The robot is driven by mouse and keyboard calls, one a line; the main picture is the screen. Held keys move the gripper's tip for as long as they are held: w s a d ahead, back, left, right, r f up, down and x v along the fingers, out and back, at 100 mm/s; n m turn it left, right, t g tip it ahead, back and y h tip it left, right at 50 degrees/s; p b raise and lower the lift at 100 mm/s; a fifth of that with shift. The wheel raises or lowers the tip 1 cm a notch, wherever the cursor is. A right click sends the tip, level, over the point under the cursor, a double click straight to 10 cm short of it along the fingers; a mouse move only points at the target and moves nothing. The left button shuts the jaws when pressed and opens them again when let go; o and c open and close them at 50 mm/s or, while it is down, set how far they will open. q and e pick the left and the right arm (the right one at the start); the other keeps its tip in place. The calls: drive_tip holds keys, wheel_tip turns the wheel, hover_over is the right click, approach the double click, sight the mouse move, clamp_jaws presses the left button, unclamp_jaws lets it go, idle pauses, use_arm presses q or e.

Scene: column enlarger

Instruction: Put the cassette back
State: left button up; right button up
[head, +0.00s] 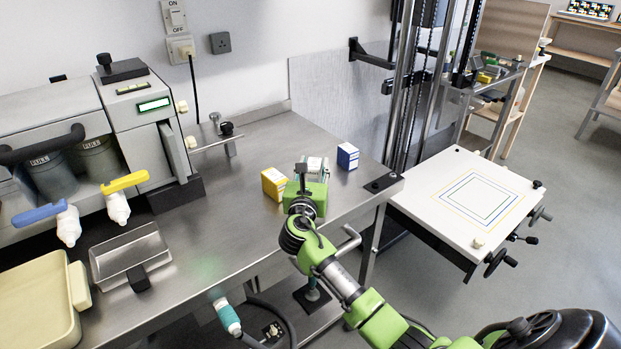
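My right gripper (304,175) is over the steel bench, in the middle of the head view. Its green body hides much of its fingers, so I cannot see whether it is open or shut. A small pale box-like thing (317,164) shows just behind it; I cannot tell whether the gripper touches it, or whether it is the cassette. A yellow box (273,184) stands close to the gripper's left. My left gripper is not in view.
The steel bench (240,235) is mostly bare in front of the boxes. A grey machine (140,110), yellow and blue handled taps, a metal scoop-like tray (130,252) and a cream tray (40,305) are left. The enlarger column and white baseboard (440,195) stand right.

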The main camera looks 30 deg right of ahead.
drive_tip(key=v, duration=1.1)
drive_tip(key=shift+r, duration=0.1)
